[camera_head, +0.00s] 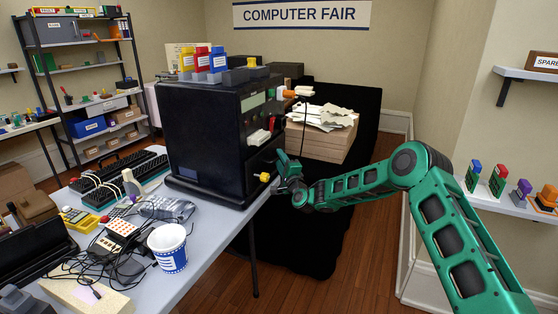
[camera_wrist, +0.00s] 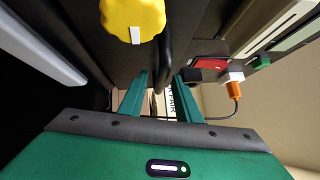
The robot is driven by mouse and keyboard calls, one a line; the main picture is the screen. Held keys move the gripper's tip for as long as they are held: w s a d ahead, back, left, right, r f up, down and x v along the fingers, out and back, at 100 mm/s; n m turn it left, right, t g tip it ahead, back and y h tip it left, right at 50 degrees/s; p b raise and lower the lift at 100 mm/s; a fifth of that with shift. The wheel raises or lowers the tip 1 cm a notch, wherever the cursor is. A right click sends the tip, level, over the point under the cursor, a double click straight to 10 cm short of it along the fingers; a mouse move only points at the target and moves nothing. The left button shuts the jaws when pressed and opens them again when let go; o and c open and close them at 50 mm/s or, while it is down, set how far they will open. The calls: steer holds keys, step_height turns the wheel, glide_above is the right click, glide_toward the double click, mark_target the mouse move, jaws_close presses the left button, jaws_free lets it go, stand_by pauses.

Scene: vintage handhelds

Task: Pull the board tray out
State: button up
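The black cabinet (camera_head: 215,130) stands on the grey table, its front facing right. A yellow knob (camera_head: 264,177) is low on that front; it also shows large in the wrist view (camera_wrist: 132,18). My gripper (camera_head: 284,168) is at the cabinet's front, beside the knob. In the wrist view my gripper (camera_wrist: 161,78) has its two green fingers apart. A dark, upright handle-like bar (camera_wrist: 165,55) lies between the fingers, with gaps visible on both sides. I cannot make out the board tray's edges for sure; its front is dark and partly hidden by my gripper.
An orange plug with a cable (camera_wrist: 235,85) and a red part (camera_wrist: 210,63) are right of the fingers. A crate of papers (camera_head: 322,143) stands behind my arm. A paper cup (camera_head: 168,247) and cables crowd the table.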

steer(key=shift+x, duration=1)
steer(key=shift+c, duration=0.4)
jaws_close()
steer(key=shift+s+a+f, duration=0.1)
